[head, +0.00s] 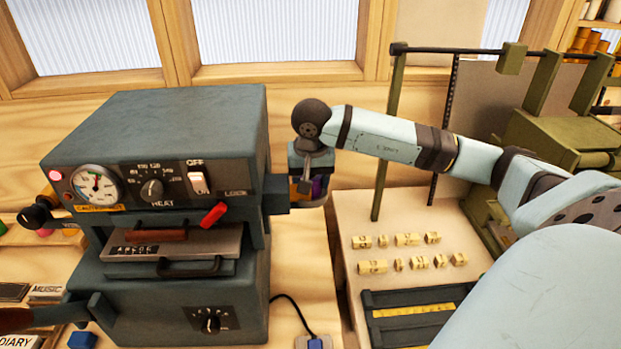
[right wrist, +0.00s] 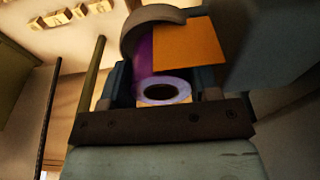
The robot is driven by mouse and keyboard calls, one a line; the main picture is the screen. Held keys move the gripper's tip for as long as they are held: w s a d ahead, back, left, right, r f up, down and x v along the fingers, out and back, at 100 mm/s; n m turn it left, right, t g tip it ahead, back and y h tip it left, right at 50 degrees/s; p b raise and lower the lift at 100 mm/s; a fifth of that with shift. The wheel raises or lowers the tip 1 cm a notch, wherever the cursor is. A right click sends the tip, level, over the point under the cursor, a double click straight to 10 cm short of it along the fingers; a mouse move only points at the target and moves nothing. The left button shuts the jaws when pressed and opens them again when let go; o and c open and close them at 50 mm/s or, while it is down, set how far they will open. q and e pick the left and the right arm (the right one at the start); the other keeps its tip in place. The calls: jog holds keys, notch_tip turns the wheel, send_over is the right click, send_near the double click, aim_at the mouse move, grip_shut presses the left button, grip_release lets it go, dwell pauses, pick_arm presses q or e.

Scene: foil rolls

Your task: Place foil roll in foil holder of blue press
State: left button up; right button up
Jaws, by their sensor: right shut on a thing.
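The blue press (head: 160,160) stands at the left in the head view. A dark bracket (head: 277,195) sticks out from its right side, close beside my right gripper (head: 308,190). My right gripper, also in the right wrist view (right wrist: 165,90), is shut on a purple foil roll (right wrist: 146,58). The roll's pale ring-shaped end faces the wrist camera, and a little purple shows in the head view (head: 318,187). A curved grey-brown piece (right wrist: 150,22) and a flat orange square (right wrist: 185,42) are by the roll's far end. I cannot tell whether the roll touches the bracket. My left gripper is out of view.
A pale board (head: 345,225) right of the press carries several brass type pieces (head: 407,239) and a dark tray (head: 380,330). A green machine (head: 560,140) and upright rods stand behind it at right. A power cable (head: 298,312) lies in front of the bracket.

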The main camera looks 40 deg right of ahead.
jog(key=shift+f, duration=0.1)
jog(key=o, duration=0.7)
jog(key=shift+r, duration=0.35)
notch_tip(320, 180, up, 11)
jog(key=s+a+b, duration=0.1)
jog(key=shift+s+r, duration=0.2)
jog(key=shift+a, duration=0.1)
